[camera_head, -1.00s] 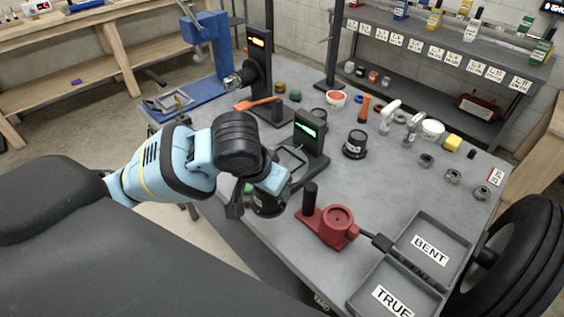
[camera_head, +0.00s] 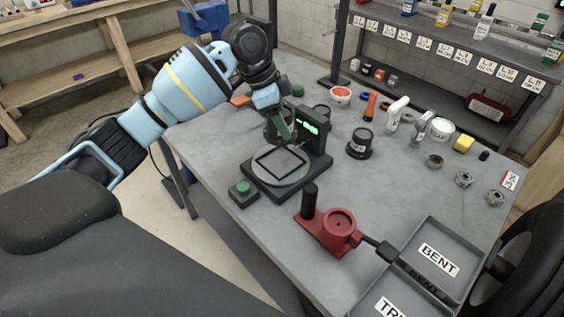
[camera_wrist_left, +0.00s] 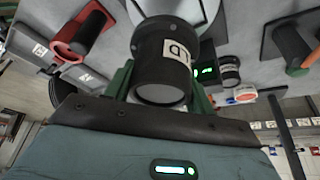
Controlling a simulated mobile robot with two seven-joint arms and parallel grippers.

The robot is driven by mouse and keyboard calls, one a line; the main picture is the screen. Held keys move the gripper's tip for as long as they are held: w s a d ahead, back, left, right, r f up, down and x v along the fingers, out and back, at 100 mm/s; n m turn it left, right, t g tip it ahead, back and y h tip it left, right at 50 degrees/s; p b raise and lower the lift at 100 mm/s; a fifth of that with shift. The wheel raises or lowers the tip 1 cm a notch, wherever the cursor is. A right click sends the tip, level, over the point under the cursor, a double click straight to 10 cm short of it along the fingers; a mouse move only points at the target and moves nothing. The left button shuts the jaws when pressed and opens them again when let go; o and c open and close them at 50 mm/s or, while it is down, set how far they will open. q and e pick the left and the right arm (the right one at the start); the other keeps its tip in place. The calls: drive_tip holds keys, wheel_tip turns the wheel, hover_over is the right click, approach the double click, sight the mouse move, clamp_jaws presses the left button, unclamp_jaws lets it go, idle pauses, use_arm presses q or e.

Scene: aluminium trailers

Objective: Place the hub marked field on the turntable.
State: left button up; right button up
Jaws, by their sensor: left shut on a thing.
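My left gripper (camera_head: 281,124) is shut on a black cylindrical hub. In the left wrist view the hub (camera_wrist_left: 162,65) sits between the green fingers, with a white label only partly legible. I cannot tell whether the hub touches the plate. A second black labelled hub (camera_head: 360,144) stands on the table to the right. My right gripper is not in view.
A green button box (camera_head: 243,193) stands at the turntable's near left corner. A red fixture (camera_head: 338,232) with a black post is at front right, beside grey trays marked BENT (camera_head: 432,285) and TRUE. Spray bottles, a white tub and metal nuts stand at the back right.

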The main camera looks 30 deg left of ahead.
use_arm(q)
drive_tip(key=shift+w+a+r, duration=0.1)
drive_tip(key=shift+w+r, duration=0.15)
drive_tip(key=shift+r, duration=0.1)
drive_tip(key=shift+f, duration=0.1)
hover_over(291, 162)
drive_tip(key=s+a, duration=0.1)
drive_tip(key=a, duration=0.1)
drive_tip(key=shift+d+f, duration=0.1)
drive_tip(key=shift+f, duration=4.8)
drive_tip(key=shift+f, duration=0.15)
drive_tip(key=o, duration=1.5)
drive_tip(key=shift+f, duration=0.1)
drive_tip(key=v, duration=1.2)
